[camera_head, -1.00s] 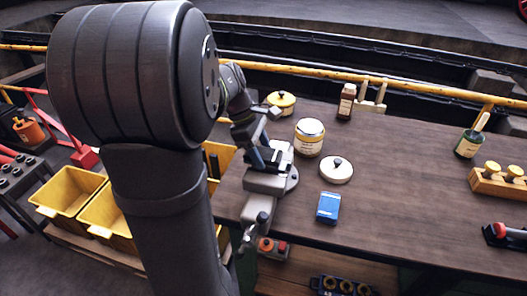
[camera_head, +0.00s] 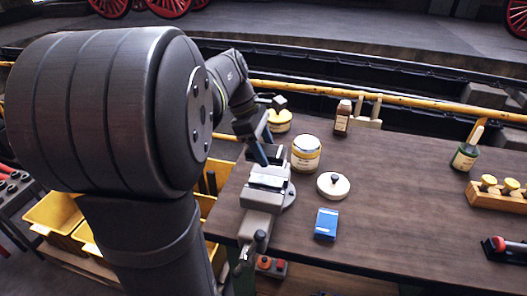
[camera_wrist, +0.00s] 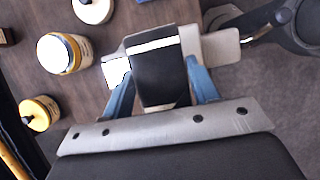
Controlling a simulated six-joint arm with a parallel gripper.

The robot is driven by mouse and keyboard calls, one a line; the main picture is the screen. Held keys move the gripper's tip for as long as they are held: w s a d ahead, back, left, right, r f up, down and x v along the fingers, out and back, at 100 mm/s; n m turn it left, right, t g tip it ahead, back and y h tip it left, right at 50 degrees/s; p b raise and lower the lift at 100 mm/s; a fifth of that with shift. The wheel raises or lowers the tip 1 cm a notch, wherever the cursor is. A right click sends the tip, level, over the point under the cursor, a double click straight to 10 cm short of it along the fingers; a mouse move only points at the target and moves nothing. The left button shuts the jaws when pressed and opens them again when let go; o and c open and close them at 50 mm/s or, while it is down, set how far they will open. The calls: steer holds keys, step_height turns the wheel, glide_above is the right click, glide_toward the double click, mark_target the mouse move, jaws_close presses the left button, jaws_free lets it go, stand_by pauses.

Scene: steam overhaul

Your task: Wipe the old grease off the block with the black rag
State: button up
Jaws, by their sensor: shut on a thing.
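My gripper (camera_head: 264,155) is over the far part of the bench vise (camera_head: 262,198) in the head view. In the wrist view my gripper (camera_wrist: 160,72) has its blue fingers on either side of the black rag (camera_wrist: 160,80), shut on it. The pale metal block (camera_head: 268,182) sits in the vise, its bright top partly in view. In the wrist view the rag hides most of what lies under it. I cannot tell whether the rag touches the block or how much grease is on it.
An open cream tin (camera_head: 306,154) and its lid (camera_head: 333,185) stand right of the vise, with a blue box (camera_head: 326,224) nearer. The bench's middle right is clear.

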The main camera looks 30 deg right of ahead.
mark_target(269, 180)
stand_by(0.4)
steer(key=shift+f, duration=3.05)
steer(key=shift+f, duration=0.6)
steer(key=shift+w, duration=0.1)
